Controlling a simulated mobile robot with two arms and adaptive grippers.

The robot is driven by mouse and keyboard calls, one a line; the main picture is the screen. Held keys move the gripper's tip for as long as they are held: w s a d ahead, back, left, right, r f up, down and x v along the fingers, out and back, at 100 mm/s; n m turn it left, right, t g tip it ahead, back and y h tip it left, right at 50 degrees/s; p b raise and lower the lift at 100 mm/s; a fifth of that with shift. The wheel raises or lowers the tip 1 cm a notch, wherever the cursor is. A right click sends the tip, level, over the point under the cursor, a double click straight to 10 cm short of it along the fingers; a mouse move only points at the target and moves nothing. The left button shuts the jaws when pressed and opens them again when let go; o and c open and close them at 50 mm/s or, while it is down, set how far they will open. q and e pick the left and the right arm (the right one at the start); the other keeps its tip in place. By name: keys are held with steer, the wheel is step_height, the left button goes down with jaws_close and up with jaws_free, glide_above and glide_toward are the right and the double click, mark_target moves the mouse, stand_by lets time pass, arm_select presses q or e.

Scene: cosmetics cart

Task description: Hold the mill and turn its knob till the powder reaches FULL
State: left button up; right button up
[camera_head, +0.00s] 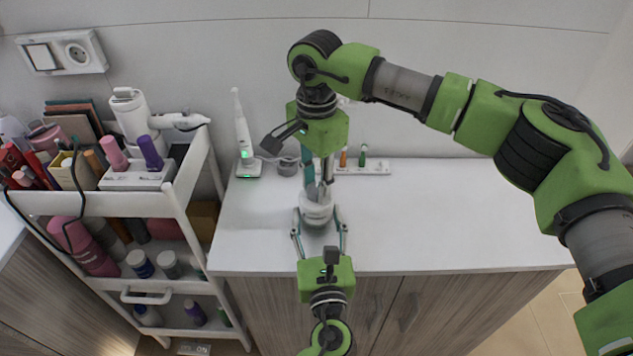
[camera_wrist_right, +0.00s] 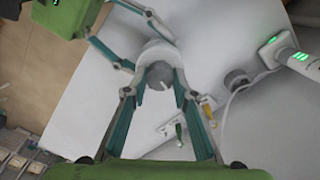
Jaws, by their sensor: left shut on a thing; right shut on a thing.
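The mill (camera_head: 316,213) stands upright on the white counter near its front edge, a small white body. In the right wrist view I see its rounded white top (camera_wrist_right: 158,52) and a grey knob (camera_wrist_right: 160,76). My left gripper (camera_head: 319,222), coming from the front edge, is shut on the mill's body, one finger on each side. My right gripper (camera_head: 318,188) reaches down from above and is shut on the knob; its fingertips flank it in the right wrist view (camera_wrist_right: 161,90). No powder level or FULL mark can be made out.
An electric toothbrush on its lit stand (camera_head: 247,165) and a small grey cup (camera_head: 287,166) stand behind left. A white holder (camera_head: 372,167) with small coloured brush heads lies behind. A loaded white cart (camera_head: 130,204) stands left. The counter's right side (camera_head: 460,220) is clear.

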steer(key=o, duration=1.1)
steer(key=shift+r, duration=0.1)
step_height(320, 180, up, 12)
steer(key=shift+f, duration=0.1)
